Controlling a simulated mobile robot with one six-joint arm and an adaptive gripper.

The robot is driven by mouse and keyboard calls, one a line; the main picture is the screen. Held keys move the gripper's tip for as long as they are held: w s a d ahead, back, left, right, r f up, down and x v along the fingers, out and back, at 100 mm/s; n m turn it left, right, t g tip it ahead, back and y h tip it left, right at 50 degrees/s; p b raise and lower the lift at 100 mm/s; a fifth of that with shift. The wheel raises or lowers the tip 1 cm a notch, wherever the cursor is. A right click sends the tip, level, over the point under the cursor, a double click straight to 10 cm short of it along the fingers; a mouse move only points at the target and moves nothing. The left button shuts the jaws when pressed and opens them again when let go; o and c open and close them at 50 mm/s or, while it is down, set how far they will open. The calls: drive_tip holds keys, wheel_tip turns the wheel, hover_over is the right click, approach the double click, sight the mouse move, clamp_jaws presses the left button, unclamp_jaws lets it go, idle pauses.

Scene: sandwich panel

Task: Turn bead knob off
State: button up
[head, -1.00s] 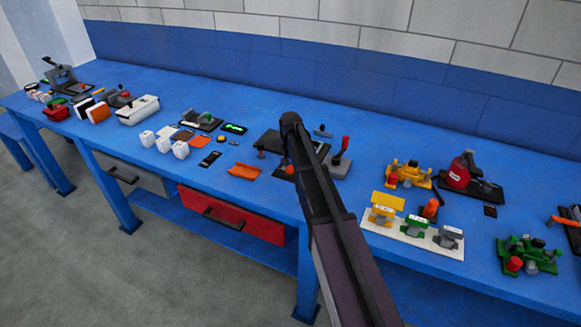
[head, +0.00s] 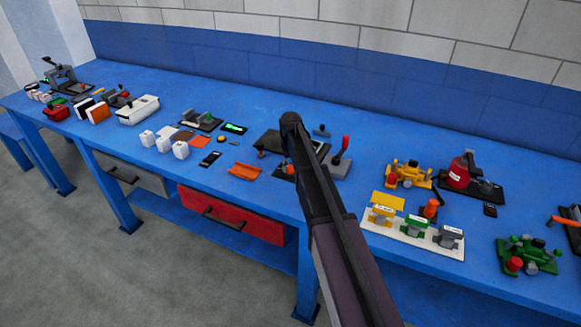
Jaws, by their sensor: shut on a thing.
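I cannot pick out the bead knob for certain. A dark panel (head: 271,138) lies on the blue bench behind and beside my arm, and the arm covers part of it. A small grey block with an upright red-topped lever (head: 344,148) stands at its right. Small dark and orange parts show low beside the arm. My arm reaches up from the bottom right across this spot. My gripper's fingers do not show; the arm hides whatever is behind it.
The blue bench (head: 300,98) runs along the wall. A yellow fixture (head: 408,174), a red canister (head: 461,172) and a white board (head: 385,238) with small fixtures stand to the right. An orange tray (head: 245,170) and white boxes lie left. A red drawer (head: 255,222) hangs below.

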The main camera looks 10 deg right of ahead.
drive_tip(key=shift+s, duration=0.1)
drive_tip(key=o, duration=1.1)
drive_tip(key=shift+o, duration=0.2)
drive_tip(key=shift+m, duration=0.4)
